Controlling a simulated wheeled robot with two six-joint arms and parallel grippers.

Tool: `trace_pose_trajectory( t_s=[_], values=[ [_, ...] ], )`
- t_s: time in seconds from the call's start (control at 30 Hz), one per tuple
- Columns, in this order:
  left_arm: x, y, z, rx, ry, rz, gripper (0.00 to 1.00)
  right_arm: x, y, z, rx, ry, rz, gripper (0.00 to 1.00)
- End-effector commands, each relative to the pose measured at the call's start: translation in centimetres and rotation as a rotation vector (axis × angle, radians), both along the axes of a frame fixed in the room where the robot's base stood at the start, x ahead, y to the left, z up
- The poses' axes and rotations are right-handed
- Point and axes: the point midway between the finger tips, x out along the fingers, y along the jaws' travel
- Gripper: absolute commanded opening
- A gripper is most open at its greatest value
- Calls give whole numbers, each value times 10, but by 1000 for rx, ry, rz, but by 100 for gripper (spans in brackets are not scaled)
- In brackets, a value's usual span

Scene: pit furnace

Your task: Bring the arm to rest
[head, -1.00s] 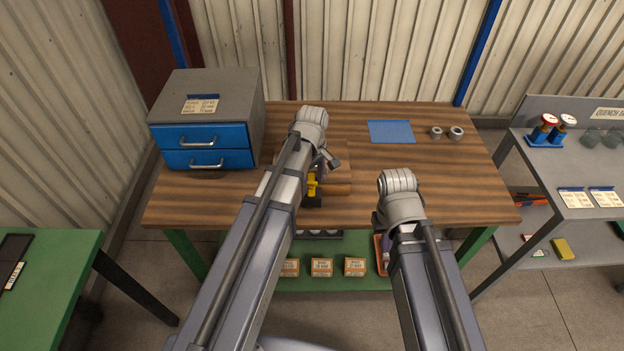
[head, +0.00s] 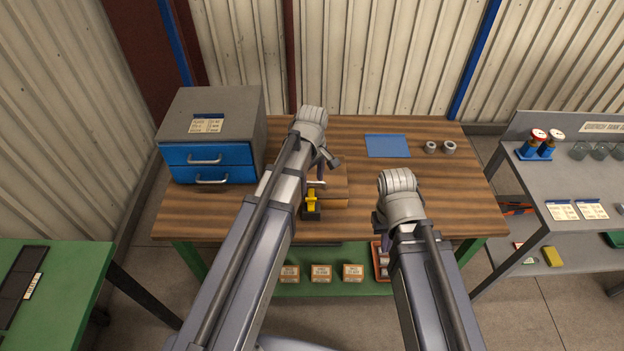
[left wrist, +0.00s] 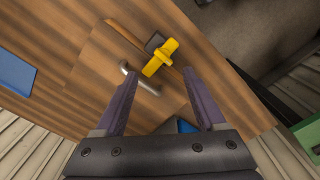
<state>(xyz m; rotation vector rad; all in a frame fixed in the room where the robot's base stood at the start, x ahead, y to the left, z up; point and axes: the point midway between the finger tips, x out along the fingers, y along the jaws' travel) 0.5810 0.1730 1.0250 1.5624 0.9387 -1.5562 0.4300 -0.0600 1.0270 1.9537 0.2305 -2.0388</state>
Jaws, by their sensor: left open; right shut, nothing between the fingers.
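My left arm reaches over the wooden workbench (head: 450,205) in the head view. In the left wrist view my left gripper (left wrist: 160,78) is open with nothing between its fingers. Beyond its fingertips are a metal handle (left wrist: 140,78) on a wooden block and a yellow clamp-like piece (left wrist: 160,57). The yellow piece (head: 311,200) and the block (head: 337,187) also show in the head view, partly behind my left arm. My right gripper (head: 380,221) is shut and empty near the bench's front edge, its fingers mostly hidden by the wrist.
A grey cabinet with blue drawers (head: 210,160) stands at the bench's left. A blue mat (head: 387,146) and two metal rings (head: 440,147) lie at back right. A grey shelf (head: 575,180) is on the right, a green table (head: 60,290) on the left.

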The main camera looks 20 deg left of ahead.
Motion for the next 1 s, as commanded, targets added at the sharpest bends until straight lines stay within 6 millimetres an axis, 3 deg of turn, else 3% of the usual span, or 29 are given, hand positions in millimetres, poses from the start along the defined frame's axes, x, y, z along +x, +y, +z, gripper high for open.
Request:
trace_pose_trajectory(
  t_s=[0.33,0.43,0.7,0.83,1.0],
  values=[
    [-1,-1,-1,0,0,-6,72,0,0,-1,0,0,0,0],
    [-12,-12,-3,6,4,-95,72,0,0,-4,0,0,0,0],
    [-92,-78,-17,46,48,-802,72,0,0,-18,0,0,-1,0],
    [-125,-98,-22,62,72,-1114,72,0,0,-23,0,0,-1,0],
    [-148,-111,-24,71,96,-1356,72,0,0,-26,0,0,-1,0]
  ],
)
